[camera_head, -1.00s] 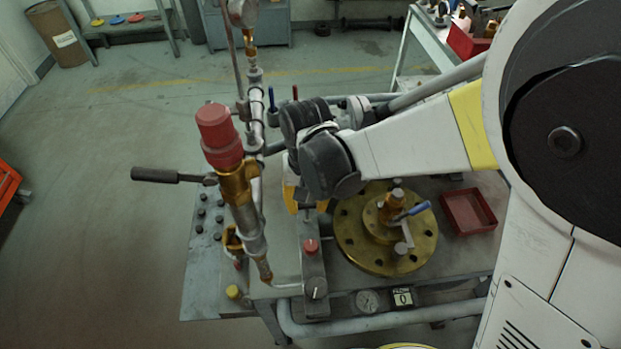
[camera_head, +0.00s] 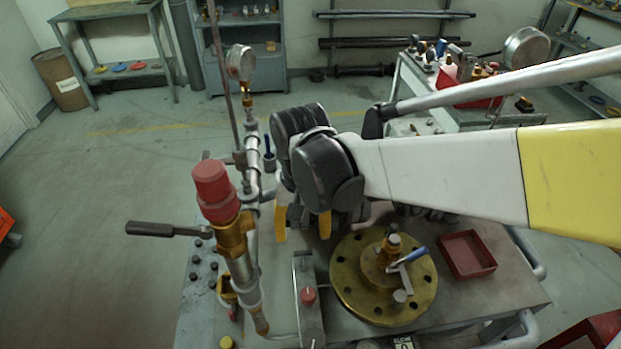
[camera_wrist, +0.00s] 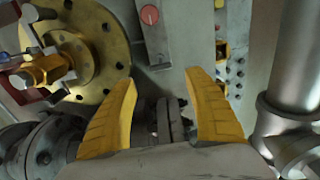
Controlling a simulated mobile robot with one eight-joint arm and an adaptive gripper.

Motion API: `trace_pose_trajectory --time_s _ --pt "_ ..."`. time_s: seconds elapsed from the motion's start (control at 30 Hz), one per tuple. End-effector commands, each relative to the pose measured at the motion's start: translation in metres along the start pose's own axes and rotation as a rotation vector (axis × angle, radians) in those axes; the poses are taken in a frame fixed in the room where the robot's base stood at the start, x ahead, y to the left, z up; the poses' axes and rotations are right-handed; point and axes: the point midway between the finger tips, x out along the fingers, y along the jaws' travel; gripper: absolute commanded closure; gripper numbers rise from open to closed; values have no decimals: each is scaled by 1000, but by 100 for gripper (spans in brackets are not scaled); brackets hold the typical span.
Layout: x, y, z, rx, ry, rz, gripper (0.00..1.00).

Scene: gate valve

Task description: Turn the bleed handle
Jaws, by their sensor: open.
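A lever with a blue grip (camera_head: 414,255), which looks like the bleed handle, sits on a small brass fitting (camera_head: 390,246) atop the round brass flange (camera_head: 350,290). In the wrist view the flange (camera_wrist: 108,55) and its fitting (camera_wrist: 45,70) are at upper left; the blue grip is not clear there. My gripper (camera_head: 302,232) has two yellow fingers pointing down, left of and behind the flange, apart from the lever. In the wrist view my gripper (camera_wrist: 160,78) is open, with nothing held between the fingers.
A pipe column with a red cap (camera_head: 211,185) and black lever (camera_head: 150,229) stands left of my gripper. A grey panel with a red knob (camera_head: 308,296) lies in front. A red tray (camera_head: 467,254) is right of the flange. Pipework lies below my fingers.

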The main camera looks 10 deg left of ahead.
Motion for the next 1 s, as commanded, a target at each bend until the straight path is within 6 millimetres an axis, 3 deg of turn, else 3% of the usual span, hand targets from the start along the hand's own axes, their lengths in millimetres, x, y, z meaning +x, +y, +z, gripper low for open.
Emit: trace_pose_trajectory --time_s 0.1,0.23,0.67,0.77,1.0 --pt "-21 0 0 0 0 0 39" --pt "-34 0 0 0 0 0 39" --pt "-40 5 1 4 8 -3 39" --pt "-48 25 4 22 45 -15 39" --pt "-78 128 39 110 273 -41 39"
